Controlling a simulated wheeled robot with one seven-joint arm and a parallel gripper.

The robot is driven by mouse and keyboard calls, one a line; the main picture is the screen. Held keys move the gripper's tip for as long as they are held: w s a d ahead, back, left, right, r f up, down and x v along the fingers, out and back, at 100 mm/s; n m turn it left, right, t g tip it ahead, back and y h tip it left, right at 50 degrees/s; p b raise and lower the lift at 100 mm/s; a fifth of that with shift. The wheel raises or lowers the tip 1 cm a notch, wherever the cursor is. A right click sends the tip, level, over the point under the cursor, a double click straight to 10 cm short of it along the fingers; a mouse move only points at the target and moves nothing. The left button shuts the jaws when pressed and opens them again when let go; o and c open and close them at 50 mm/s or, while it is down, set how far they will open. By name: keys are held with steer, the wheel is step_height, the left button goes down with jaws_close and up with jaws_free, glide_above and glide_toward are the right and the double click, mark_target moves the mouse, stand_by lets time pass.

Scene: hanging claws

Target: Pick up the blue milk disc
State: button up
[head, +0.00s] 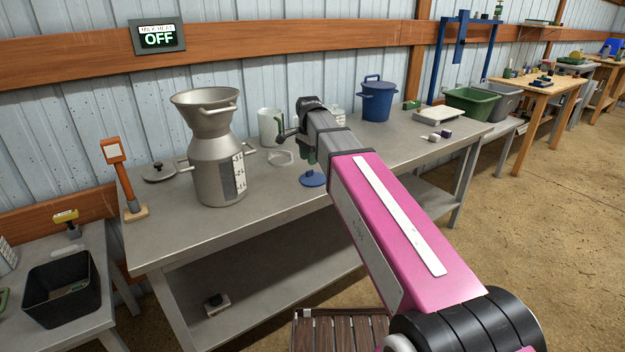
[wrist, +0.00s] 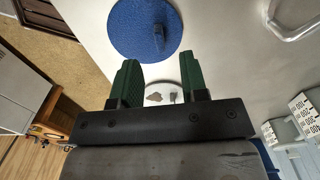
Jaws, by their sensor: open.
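The blue milk disc (head: 313,179) lies on the grey metal table, below my gripper in the head view. In the wrist view it is a round, textured blue plate (wrist: 138,35) with a small blue upright part near its right side. My gripper (wrist: 160,70) has green fingers, spread open, with nothing held between them. The disc lies beyond the fingertips in the wrist view, with no clear contact. In the head view, my arm hides most of the gripper (head: 308,157), and only a bit of green shows just above the disc.
A metal milk can (head: 215,165) with a funnel top stands left of the disc. A white jug (head: 270,127) and a pale ring (head: 281,157) are nearby. A lidded blue pot (head: 377,103) is behind right. A pale round piece (wrist: 160,95) shows between the fingers.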

mark_target(309, 171)
steer(key=shift+f, duration=2.85)
jaws_close()
